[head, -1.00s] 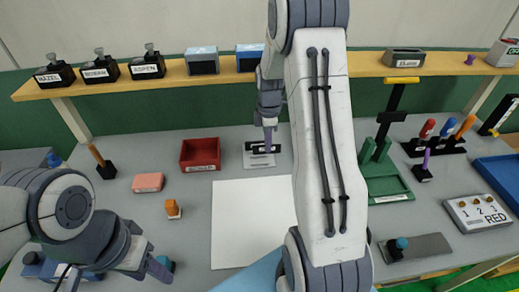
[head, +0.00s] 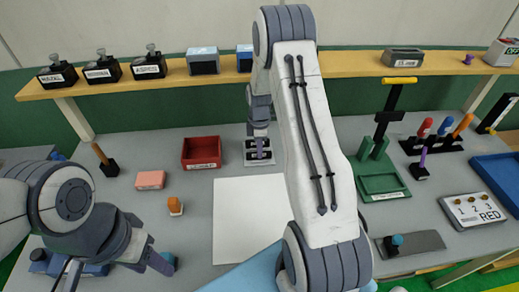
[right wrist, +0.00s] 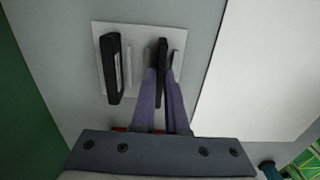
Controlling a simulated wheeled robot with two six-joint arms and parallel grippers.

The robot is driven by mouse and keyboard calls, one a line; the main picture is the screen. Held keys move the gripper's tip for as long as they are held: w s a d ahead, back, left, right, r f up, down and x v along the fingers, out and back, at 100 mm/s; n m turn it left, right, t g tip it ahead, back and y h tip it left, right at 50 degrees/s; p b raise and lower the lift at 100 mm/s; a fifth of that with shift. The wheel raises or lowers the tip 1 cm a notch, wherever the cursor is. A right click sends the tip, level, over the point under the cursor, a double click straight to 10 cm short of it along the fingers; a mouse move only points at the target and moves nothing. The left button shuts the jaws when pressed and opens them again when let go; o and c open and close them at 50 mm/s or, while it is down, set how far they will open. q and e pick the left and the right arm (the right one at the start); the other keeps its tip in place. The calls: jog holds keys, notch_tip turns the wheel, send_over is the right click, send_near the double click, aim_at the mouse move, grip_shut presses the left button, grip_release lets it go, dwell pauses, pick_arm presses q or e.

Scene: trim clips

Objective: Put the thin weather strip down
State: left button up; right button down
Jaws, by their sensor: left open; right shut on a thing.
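My right gripper (head: 259,157) is over a pale plate (right wrist: 105,30) on the table's far middle. In the right wrist view its fingers (right wrist: 162,85) are shut on a narrow black strip (right wrist: 162,52), which looks like the thin weather strip. The strip is over the plate's right half; I cannot tell whether it touches. A thicker black strip (right wrist: 112,70) is on the plate's left half. The plate also shows in the head view (head: 267,163), partly behind the gripper. My left gripper (head: 166,262) is open and empty at the front left.
A red tray (head: 201,165) is left of the plate. A white sheet (head: 240,220) lies in front of it. A green holder (head: 380,185) stands to the right, beyond my right arm. A wooden shelf (head: 220,80) runs across the back.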

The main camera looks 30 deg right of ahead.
jog(key=c, duration=0.9)
grip_release()
jog(key=shift+c, duration=0.2)
jog(key=shift+r, duration=0.3)
notch_tip(320, 180, up, 11)
jog(key=b, duration=0.2)
jog(key=s+a+r, duration=0.2)
jog(key=a+r, duration=0.2)
jog(key=a, duration=0.6)
jog(key=s+a+r+m, duration=0.3)
jog(key=s+a+m, duration=0.1)
jog(key=s+a, duration=1.2)
jog(key=s+a+f+m+y, duration=0.1)
jog(key=s+a, duration=0.2)
jog(key=s, duration=0.7)
jog(key=shift+s+m, duration=0.15)
jog(key=shift+m, duration=0.15)
